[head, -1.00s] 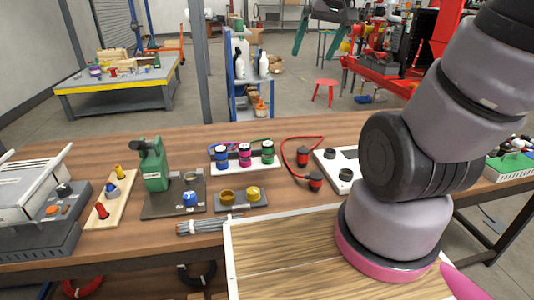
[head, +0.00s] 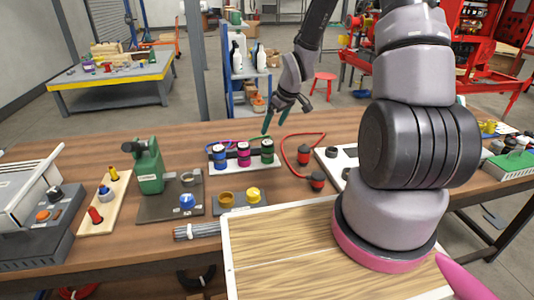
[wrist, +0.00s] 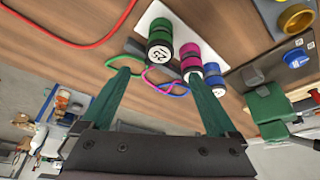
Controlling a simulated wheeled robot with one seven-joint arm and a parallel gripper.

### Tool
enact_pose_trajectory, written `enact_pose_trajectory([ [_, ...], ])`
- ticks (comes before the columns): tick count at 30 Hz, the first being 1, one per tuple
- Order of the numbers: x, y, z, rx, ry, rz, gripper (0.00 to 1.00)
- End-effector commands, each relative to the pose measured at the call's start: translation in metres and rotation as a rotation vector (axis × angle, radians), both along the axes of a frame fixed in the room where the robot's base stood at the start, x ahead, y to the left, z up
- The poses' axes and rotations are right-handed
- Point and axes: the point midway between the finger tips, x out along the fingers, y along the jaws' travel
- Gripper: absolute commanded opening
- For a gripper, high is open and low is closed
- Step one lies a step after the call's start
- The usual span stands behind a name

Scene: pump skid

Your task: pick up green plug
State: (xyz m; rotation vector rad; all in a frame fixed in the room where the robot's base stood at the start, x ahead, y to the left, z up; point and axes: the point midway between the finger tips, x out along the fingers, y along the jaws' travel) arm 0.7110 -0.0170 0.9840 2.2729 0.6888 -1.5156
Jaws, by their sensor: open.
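The green plug (head: 267,150) is a black cylinder with green bands. It stands at the right end of a white strip (head: 218,165), beside a pink plug (head: 244,154) and a blue plug (head: 220,155). My gripper (head: 274,127) is open, just above and behind the green plug in the head view, apart from it. In the wrist view the green plug (wrist: 159,45) shows its numbered end, ahead of and between my spread green fingers (wrist: 165,100). Nothing is between the fingers.
A red cable with two red-black connectors (head: 304,154) lies right of the strip. A green press (head: 149,167) stands at left. A wooden board (head: 275,250) lies nearest me.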

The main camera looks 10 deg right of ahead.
Motion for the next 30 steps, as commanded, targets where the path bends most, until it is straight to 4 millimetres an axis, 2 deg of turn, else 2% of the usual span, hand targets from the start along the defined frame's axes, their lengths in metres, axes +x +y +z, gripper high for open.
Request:
enact_pose_trajectory([
  [6, 0.010, 0.008, -0.033, 0.001, 0.003, 0.003, 0.94],
  [14, 0.017, 0.012, -0.054, 0.000, 0.003, 0.001, 0.94],
  [21, 0.026, 0.017, -0.087, 0.001, 0.004, 0.001, 0.94],
  [25, 0.030, 0.019, -0.097, 0.001, 0.003, 0.000, 0.94],
  [30, 0.031, 0.019, -0.098, 0.000, 0.001, -0.001, 0.94],
])
